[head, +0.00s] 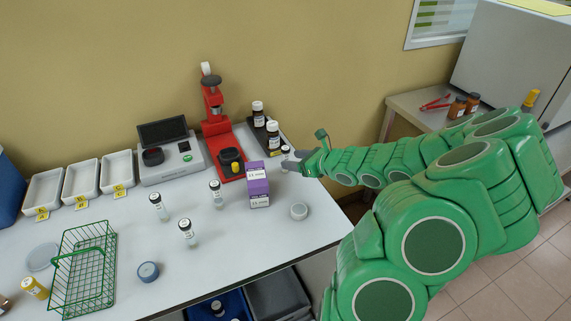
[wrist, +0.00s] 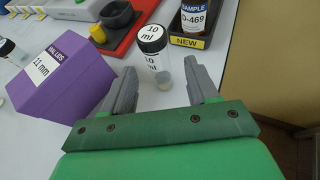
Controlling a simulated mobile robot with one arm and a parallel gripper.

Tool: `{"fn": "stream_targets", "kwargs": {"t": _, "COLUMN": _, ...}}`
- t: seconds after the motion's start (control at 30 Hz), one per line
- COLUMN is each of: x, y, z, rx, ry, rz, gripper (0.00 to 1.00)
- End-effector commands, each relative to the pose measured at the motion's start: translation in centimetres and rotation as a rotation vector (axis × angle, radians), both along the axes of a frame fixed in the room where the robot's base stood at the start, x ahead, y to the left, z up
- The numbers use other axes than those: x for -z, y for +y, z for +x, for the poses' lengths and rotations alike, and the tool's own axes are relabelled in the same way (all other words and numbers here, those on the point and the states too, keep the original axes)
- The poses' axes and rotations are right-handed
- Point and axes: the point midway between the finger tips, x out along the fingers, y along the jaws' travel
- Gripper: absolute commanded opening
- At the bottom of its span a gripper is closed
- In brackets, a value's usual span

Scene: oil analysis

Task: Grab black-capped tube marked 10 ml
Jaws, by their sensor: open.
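The tube marked 10 ml (wrist: 153,45) stands upright on the white bench, with a white label on its black cap and some material in its clear lower part. In the head view the tube (head: 285,151) is at the back right of the bench, close to my gripper (head: 297,161). In the wrist view my gripper (wrist: 162,80) is open, with one finger to each side of the tube's lower part. No finger visibly touches the tube. Other capped tubes (head: 158,206), (head: 187,231), (head: 215,192) stand farther left.
A purple box (wrist: 60,75) stands close to the left finger. A black tray marked NEW (wrist: 190,41) with a brown sample bottle (wrist: 194,15) is just behind the tube. A red press (head: 216,125), a scale (head: 170,152) and a green wire basket (head: 85,270) are farther left.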

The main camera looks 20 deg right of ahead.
Motion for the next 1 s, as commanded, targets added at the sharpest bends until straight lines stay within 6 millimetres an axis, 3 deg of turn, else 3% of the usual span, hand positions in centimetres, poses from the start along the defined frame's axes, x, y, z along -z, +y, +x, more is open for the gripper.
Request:
{"fn": "stream_targets", "kwargs": {"t": 0.4, "x": 0.9, "y": 1.9, "z": 3.1, "rx": -0.003, "ry": -0.001, "rz": 0.003, "gripper": 0.59}}
{"fn": "stream_targets", "kwargs": {"t": 0.8, "x": 1.2, "y": 2.0, "z": 3.6, "rx": -0.001, "ry": 0.0, "rz": 0.002, "gripper": 0.59}}
{"fn": "stream_targets", "kwargs": {"t": 0.87, "x": 1.2, "y": 2.0, "z": 3.6, "rx": -0.001, "ry": 0.0, "rz": 0.002, "gripper": 0.53}}
{"fn": "stream_targets", "kwargs": {"t": 1.0, "x": 1.2, "y": 2.0, "z": 3.6, "rx": -0.001, "ry": 0.0, "rz": 0.002, "gripper": 0.31}}
